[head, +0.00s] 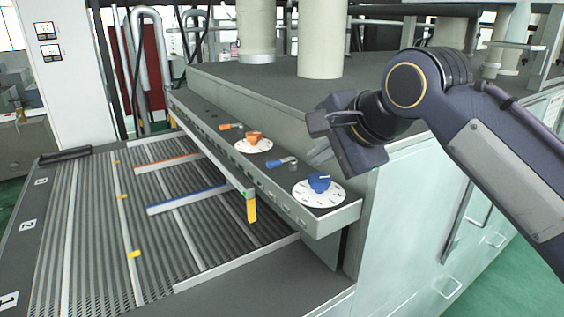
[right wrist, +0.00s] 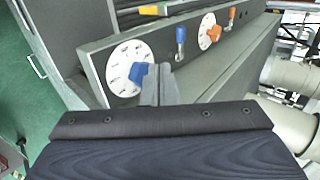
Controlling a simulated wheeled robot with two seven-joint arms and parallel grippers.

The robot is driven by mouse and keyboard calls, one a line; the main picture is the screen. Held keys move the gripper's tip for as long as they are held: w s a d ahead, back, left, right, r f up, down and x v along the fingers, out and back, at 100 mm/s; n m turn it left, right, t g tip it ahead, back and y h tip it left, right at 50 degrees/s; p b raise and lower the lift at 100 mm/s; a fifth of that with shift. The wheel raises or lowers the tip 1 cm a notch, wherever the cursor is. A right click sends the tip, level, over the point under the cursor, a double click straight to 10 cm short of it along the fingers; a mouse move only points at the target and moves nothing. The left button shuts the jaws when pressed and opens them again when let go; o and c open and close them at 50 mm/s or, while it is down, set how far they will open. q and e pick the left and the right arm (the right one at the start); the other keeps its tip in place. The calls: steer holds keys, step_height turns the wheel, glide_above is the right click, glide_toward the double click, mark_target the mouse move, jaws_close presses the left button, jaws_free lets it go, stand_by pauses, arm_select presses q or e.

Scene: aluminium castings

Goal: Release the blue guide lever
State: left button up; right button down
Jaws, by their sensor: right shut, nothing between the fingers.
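The blue guide lever (head: 281,163) sits on the grey control ledge between the two dials. It also shows in the right wrist view (right wrist: 180,34), standing beyond my fingertips. My right gripper (head: 318,157) is shut and empty, above the ledge, to the right of the blue lever and apart from it. In the right wrist view its closed fingers (right wrist: 159,80) overlap the edge of the blue knob (right wrist: 138,72); I cannot tell whether they touch it. My left gripper is not in view.
The blue knob sits on a white dial (head: 325,197) near the ledge's front end. Farther back are an orange knob (head: 254,138) on its dial and an orange lever (head: 231,126). A ribbed conveyor bed (head: 100,228) lies to the left. The machine housing (head: 400,190) rises to the right.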

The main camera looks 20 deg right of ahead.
steer(key=p+x, duration=0.1)
steer(key=x, duration=0.8)
steer(key=shift+w, duration=0.1)
steer(key=shift+w+a+f+p, duration=0.15)
steer(key=shift+w+p, duration=0.35)
steer(key=shift+w, duration=0.6)
steer(key=shift+w+a+f+p, duration=0.15)
steer(key=shift+w+p, duration=0.35)
steer(key=shift+w, duration=0.55)
